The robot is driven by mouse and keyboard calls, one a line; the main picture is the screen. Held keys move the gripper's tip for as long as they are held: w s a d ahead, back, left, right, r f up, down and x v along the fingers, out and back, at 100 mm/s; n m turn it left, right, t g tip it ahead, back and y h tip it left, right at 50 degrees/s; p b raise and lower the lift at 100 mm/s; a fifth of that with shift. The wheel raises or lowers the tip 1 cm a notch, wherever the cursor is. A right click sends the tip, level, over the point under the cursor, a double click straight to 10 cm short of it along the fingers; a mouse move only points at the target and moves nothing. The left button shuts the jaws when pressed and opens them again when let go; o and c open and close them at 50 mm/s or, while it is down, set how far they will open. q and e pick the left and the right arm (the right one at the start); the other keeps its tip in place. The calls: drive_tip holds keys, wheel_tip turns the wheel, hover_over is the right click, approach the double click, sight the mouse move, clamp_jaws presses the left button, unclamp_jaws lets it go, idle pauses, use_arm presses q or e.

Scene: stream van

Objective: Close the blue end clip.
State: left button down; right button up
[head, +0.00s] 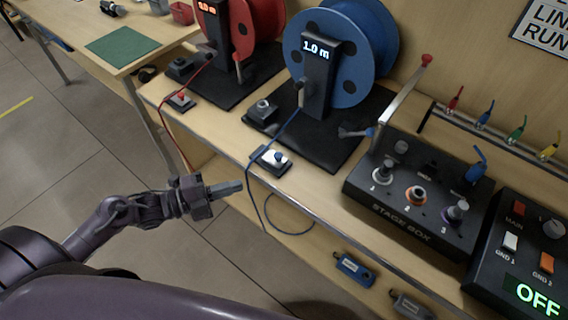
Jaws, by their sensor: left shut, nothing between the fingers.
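The blue cable (286,126) comes down from the blue reel (338,60), reaches the clip's left side and hangs over the bench edge in a loop. I cannot tell whether the clip is open or shut. My left gripper (238,187) is shut and empty, in front of the bench edge, below and left of the clip and apart from it. My right gripper is not in view.
The red reel (262,30) and red end clip (181,101) stand to the left. The black stage box (415,195) with a raised lever (404,98) stands to the right, beside a box reading OFF (525,260).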

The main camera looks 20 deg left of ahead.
sight(274, 155)
use_arm(q)
drive_tip(key=x, duration=0.3)
drive_tip(key=w+a+p+x, duration=0.1)
drive_tip(key=x, duration=0.3)
drive_tip(key=p+x, duration=0.1)
drive_tip(key=x, duration=0.2)
drive_tip(key=shift+w, duration=0.6)
drive_tip(key=shift+w+a+f, duration=0.15)
drive_tip(key=shift+w, duration=0.2)
drive_tip(key=shift+w+a+f, duration=0.15)
drive_tip(key=shift+w, duration=0.15)
drive_tip(key=a+b, duration=0.1)
drive_tip(key=w+a+b, duration=0.1)
drive_tip(key=a, duration=0.1)
drive_tip(key=shift+w+a+f, duration=0.1)
drive_tip(key=shift+a+f, duration=0.1)
drive_tip(key=shift+f, duration=0.05)
drive_tip(key=shift+w+a+r, duration=0.15)
drive_tip(key=shift+a+r, duration=0.05)
drive_tip(key=shift+a, duration=0.2)
drive_tip(key=shift+d+r, duration=0.1)
